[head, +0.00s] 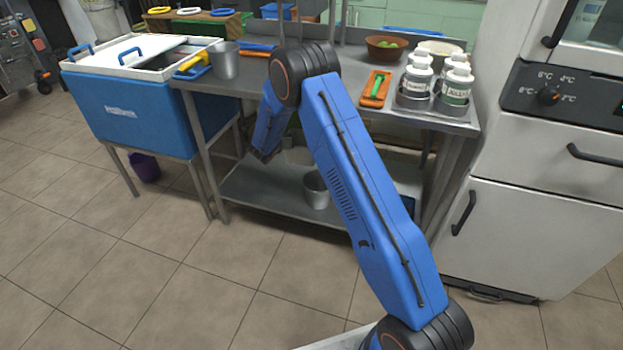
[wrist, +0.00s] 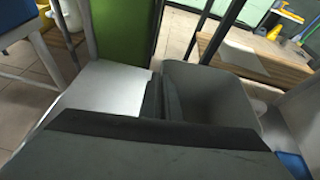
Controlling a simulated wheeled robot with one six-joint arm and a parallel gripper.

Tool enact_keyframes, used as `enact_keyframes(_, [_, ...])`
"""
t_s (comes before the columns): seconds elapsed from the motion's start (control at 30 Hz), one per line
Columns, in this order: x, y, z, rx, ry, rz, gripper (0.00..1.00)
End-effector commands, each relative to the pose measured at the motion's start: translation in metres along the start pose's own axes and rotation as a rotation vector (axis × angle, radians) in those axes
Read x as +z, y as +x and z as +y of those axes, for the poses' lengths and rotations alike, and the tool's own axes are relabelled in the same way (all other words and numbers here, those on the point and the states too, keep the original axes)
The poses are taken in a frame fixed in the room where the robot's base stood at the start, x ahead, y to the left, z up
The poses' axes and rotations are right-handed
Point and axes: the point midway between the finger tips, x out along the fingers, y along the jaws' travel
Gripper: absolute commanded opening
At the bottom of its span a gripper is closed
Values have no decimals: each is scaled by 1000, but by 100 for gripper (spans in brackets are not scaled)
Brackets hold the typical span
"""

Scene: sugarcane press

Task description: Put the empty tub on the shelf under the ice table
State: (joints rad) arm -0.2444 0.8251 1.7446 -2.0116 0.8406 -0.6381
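In the wrist view, a dark grey open container (wrist: 215,92), which looks like the empty tub, stands close in front of my gripper (wrist: 160,98). Dark finger parts lie at its left wall; I cannot tell whether they grip that wall. In the head view, my gripper (head: 264,153) points down in front of the steel table (head: 345,87), and its fingers are not clear. The table's lower shelf (head: 257,190) is partly hidden by my arm.
A metal pot (head: 316,190) and a pale vessel (head: 299,155) stand on the lower shelf. A blue ice chest (head: 135,110) is on a stand at the left. A white appliance (head: 545,220) stands right. Front floor is clear.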

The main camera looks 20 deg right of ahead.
Motion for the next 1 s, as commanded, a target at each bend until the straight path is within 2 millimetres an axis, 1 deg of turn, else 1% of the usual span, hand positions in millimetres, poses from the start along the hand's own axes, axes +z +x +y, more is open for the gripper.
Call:
enact_keyframes(0.03, [-4, 7, 12, -12, 6, 0, 0])
enact_keyframes(0.1, [-8, 14, 24, -29, 12, 1, 0])
enact_keyframes(0.2, [-15, 22, 39, -49, 20, 3, 0])
enact_keyframes(0.33, [-21, 29, 53, -67, 27, 4, 0])
enact_keyframes(0.47, [-25, 32, 59, -75, 30, 4, 0])
enact_keyframes(0.57, [-33, 36, 60, -78, 29, 5, 0])
enact_keyframes(0.67, [-46, 41, 61, -78, 28, 6, 0])
enact_keyframes(0.8, [-68, 50, 63, -77, 28, 6, 0])
enact_keyframes(0.9, [-79, 55, 64, -77, 29, 6, 0])
enact_keyframes(1.0, [-85, 58, 64, -76, 30, 5, 0])
